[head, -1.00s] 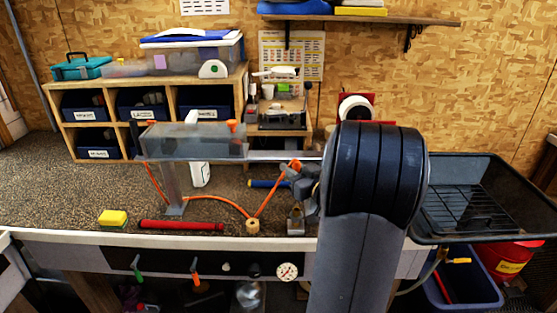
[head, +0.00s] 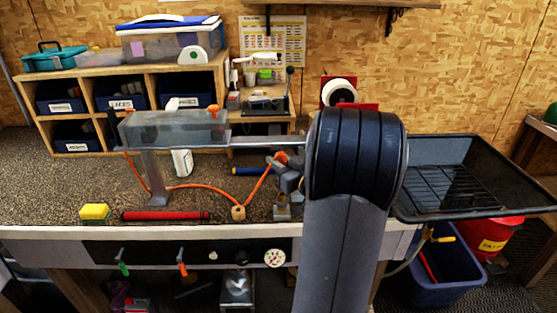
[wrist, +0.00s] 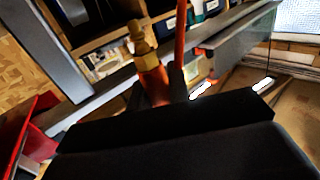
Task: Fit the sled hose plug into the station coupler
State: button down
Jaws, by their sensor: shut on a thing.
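The sled (head: 175,128) is a clear grey box on a metal rail above the bench. Its orange hose (head: 205,188) runs down, through a small tan block on the bench, and up to my gripper (head: 287,172). My gripper is shut on the hose plug, whose orange part (head: 281,158) shows in the head view. In the wrist view the plug has a brass tip (wrist: 140,38) and an orange collar (wrist: 152,80), held clear of the bench. A grey block (head: 282,211) stands below my gripper; I cannot tell if it is the station coupler.
A red roll (head: 165,216) and a yellow sponge (head: 95,212) lie along the bench's front edge. A white bottle (head: 181,163) stands behind the rail's post. A black tray (head: 450,207) is at the right. My arm hides the bench's right part.

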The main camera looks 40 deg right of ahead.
jog(key=shift+f+b, duration=0.95)
jog(key=shift+f, duration=0.55)
jog(key=shift+f+b, duration=1.35)
jog(key=shift+f, duration=0.3)
jog(key=c, duration=1.2)
grip_release()
jog(key=shift+c, duration=0.2)
jog(key=s+b, duration=0.1)
jog(key=s, duration=1)
jog(key=shift+w, duration=0.15)
jog(key=w+p, duration=0.1)
jog(key=w, duration=0.9)
jog(key=shift+w, duration=0.35)
jog(key=shift+r+p, duration=0.4)
jog(key=shift+r, duration=0.05)
